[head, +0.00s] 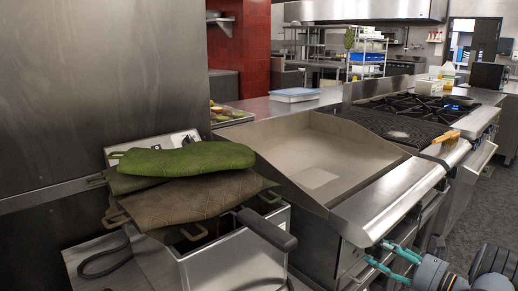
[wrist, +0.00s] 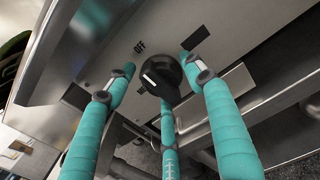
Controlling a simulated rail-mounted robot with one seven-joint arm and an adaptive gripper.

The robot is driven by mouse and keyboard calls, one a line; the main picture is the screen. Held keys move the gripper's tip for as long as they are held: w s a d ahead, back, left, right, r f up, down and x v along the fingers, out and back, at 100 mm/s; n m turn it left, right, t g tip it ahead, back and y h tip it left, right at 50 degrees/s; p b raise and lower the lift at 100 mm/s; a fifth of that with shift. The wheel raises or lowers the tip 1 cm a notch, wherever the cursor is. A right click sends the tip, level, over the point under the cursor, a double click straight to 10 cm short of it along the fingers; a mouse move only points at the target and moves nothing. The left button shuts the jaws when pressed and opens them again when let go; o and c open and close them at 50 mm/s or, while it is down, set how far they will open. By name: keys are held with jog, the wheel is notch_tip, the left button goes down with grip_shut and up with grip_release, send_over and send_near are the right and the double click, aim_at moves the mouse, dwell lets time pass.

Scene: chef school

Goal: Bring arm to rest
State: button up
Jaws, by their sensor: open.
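My gripper (head: 380,255) shows at the lower right of the head view, with its teal fingers pointing at the front of the flat griddle unit (head: 330,160). In the wrist view my gripper (wrist: 156,70) is open, its teal fingers spread around a black knob (wrist: 161,77) on the steel front panel (wrist: 225,25). The word OFF is printed on the panel by the knob. The fingers appear apart from the knob, though I cannot tell about the lower one. Nothing is held.
A fryer (head: 235,262) stands at left with green and brown mitts or cloths (head: 190,185) on top and a black handle (head: 267,230) sticking out. A gas range (head: 425,105) stands beyond the griddle. The floor (head: 490,200) at right looks clear.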

jog(key=shift+s+d+f+n+b, duration=0.15)
jog(key=shift+f+n+b, duration=0.25)
jog(key=shift+n+b, duration=0.4)
jog(key=n+b, duration=0.3)
jog(key=b, duration=0.1)
jog(key=n+b, duration=0.6)
jog(key=b, duration=0.1)
jog(key=shift+n, duration=0.3)
jog(key=n+b, duration=0.3)
jog(key=n, duration=0.1)
jog(key=shift+b, duration=0.4)
jog(key=n, duration=0.2)
jog(key=n+b, duration=0.1)
jog(key=n, duration=0.1)
jog(key=shift+r+n+b, duration=0.3)
jog(key=shift+r+n, duration=0.05)
jog(key=shift+n, duration=0.05)
